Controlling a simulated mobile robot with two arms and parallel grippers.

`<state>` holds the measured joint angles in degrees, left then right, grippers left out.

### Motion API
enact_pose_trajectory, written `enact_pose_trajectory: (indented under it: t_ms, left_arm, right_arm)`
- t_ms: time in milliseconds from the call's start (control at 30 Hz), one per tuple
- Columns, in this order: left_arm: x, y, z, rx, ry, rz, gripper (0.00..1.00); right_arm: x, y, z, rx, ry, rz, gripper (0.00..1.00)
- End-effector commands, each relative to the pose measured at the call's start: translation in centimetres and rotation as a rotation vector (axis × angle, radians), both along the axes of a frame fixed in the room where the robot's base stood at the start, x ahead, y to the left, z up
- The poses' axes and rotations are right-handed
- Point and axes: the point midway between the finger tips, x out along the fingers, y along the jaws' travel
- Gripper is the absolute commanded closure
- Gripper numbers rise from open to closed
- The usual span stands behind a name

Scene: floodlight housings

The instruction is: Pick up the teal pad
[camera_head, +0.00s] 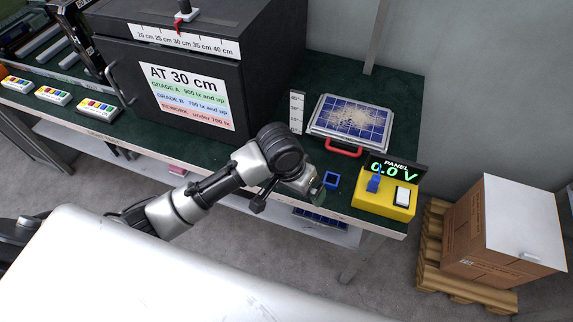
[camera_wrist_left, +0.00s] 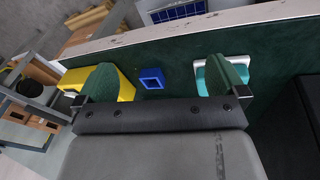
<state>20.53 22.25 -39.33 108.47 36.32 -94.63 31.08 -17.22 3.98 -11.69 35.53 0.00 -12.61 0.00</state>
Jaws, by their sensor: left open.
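The teal pad (camera_wrist_left: 201,79) shows in the left wrist view beside a white frame or base (camera_wrist_left: 238,59), on the dark green bench top. It is partly covered by the right-hand finger of my left gripper (camera_wrist_left: 165,66). That gripper is open, with nothing held between its fingers. In the head view my left gripper (camera_head: 313,191) is low over the bench's front edge, left of a small blue square holder (camera_head: 331,180). The teal pad is not clearly visible there; my arm seems to hide it. My right gripper is in neither view.
A yellow box (camera_head: 384,205) with a voltage display stands right of the blue holder. A solar panel (camera_head: 348,122) with a red handle lies behind. A large black box (camera_head: 200,75) fills the bench left of my wrist. A carton (camera_head: 505,235) on a pallet stands right.

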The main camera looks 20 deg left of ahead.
Motion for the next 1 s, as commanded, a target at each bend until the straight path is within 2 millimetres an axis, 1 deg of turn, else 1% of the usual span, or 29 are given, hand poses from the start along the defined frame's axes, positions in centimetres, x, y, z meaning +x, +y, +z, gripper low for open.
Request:
enact_pose_trajectory:
  t_ms: [33,133,300,400,500,567,633,833,1000]
  left_arm:
    - [1.1,0.4,0.6,0.023,0.008,0.009,0.00]
    - [3.1,1.4,1.7,0.072,0.042,0.045,0.00]
    - [6.2,3.9,4.0,0.163,0.099,0.145,0.00]
    - [7.4,5.1,5.1,0.198,0.122,0.196,0.00]
    - [7.9,5.8,5.6,0.214,0.134,0.226,0.00]
    - [8.0,6.0,5.4,0.219,0.139,0.234,0.00]
    - [8.0,6.0,4.5,0.221,0.143,0.237,0.00]
    - [8.1,5.9,1.4,0.219,0.141,0.236,0.00]
    - [8.2,5.9,0.1,0.218,0.138,0.234,0.00]
  right_arm:
    - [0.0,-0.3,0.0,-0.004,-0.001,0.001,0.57]
    - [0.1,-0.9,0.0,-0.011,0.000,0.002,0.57]
    - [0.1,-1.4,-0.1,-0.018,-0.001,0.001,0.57]
    - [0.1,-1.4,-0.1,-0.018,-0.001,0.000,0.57]
    - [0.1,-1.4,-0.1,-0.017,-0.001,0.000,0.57]
    - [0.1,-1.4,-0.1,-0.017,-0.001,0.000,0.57]
    - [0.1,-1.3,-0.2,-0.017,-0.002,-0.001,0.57]
    - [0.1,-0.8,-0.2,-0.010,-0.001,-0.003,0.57]
    - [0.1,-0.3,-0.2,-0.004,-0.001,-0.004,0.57]
